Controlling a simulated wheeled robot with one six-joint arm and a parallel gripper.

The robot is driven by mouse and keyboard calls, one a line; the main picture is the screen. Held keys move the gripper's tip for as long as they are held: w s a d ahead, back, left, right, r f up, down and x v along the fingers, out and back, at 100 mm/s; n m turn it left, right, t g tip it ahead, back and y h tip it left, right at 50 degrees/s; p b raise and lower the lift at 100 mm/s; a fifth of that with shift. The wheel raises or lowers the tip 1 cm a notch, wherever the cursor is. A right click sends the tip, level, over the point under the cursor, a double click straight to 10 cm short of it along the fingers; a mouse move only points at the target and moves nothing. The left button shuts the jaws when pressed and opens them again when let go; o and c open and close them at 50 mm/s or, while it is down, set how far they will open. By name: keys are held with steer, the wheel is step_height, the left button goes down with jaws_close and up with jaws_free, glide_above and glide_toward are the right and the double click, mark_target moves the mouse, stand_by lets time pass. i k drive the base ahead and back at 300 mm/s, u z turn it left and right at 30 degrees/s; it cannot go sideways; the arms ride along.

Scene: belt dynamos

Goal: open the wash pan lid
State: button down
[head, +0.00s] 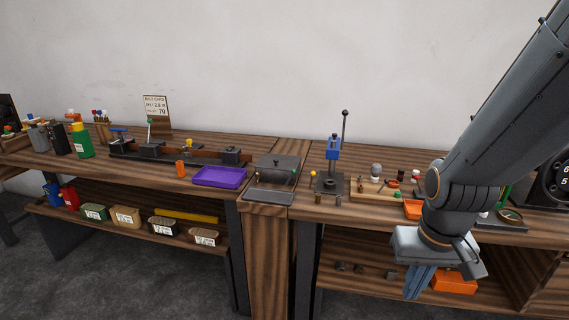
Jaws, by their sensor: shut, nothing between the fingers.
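A dark grey lidded pan (278,168), which looks like the wash pan, sits on the bench near the middle.
A purple tray (219,177) stands left of the pan, and a dark flat tray (268,196) lies in front of it. A blue press (332,150) with a tall lever stands to its right. An orange bin (454,281) is on the lower shelf beside my gripper.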

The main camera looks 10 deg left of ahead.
mark_target(283, 162)
steer(key=i, duration=0.95)
steer(key=z, duration=0.05)
